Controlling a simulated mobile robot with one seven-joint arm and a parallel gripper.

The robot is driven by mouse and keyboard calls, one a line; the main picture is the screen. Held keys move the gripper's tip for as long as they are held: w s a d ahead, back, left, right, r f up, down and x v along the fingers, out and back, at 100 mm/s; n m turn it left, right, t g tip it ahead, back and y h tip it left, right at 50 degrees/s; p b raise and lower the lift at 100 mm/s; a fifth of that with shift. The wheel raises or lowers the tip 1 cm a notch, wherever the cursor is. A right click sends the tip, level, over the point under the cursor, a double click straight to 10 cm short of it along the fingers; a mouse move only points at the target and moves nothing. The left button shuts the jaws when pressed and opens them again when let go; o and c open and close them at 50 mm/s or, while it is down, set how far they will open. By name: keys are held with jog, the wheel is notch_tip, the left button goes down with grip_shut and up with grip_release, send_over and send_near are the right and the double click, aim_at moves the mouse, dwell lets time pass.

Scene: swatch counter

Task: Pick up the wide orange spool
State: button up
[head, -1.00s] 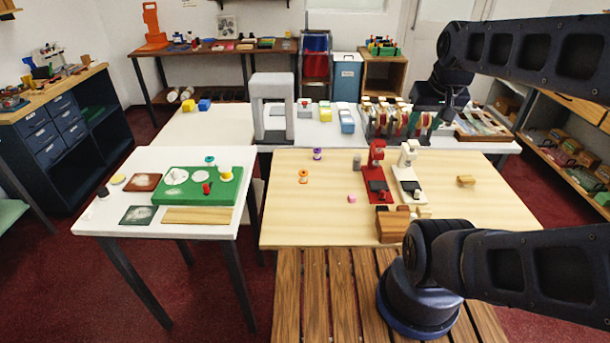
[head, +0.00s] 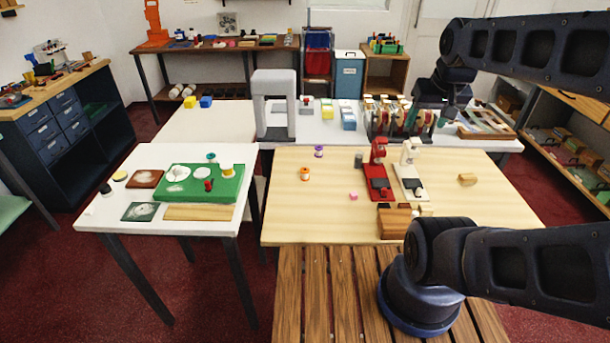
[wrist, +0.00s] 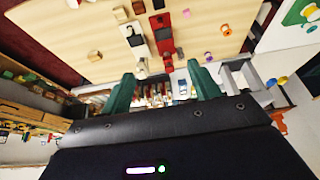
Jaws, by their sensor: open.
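The orange spool (head: 305,173) stands on the left part of the light wooden table, in front of a purple spool (head: 319,151). In the wrist view the orange spool (wrist: 225,29) shows above and right of my gripper, small and apart from it. My gripper (wrist: 162,88) has two green fingers spread wide with nothing held between them. In the head view my arm's end hangs over the back of the table near the rack of reels, far right of the spool. The fingertips are hard to make out there.
A pink piece (head: 353,196), a red machine (head: 378,171) and a cream machine (head: 409,172) stand right of the spool. A wooden block (head: 393,222) is at the front edge. A grey arch (head: 274,104) stands behind. The table around the spool is clear.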

jog(key=n+g, duration=0.5)
jog(key=n, duration=1.2)
send_over(305, 170)
notch_tip(305, 170, down, 27)
jog(key=shift+s+a+f, duration=0.1)
jog(key=shift+s+f, duration=0.1)
jog(key=shift+f, duration=0.55)
jog(key=shift+w+f, duration=0.15)
jog(key=shift+f, duration=2.4)
jog(key=shift+w+f, duration=0.1)
jog(key=shift+f, duration=2.45)
jog(key=shift+c, duration=0.2)
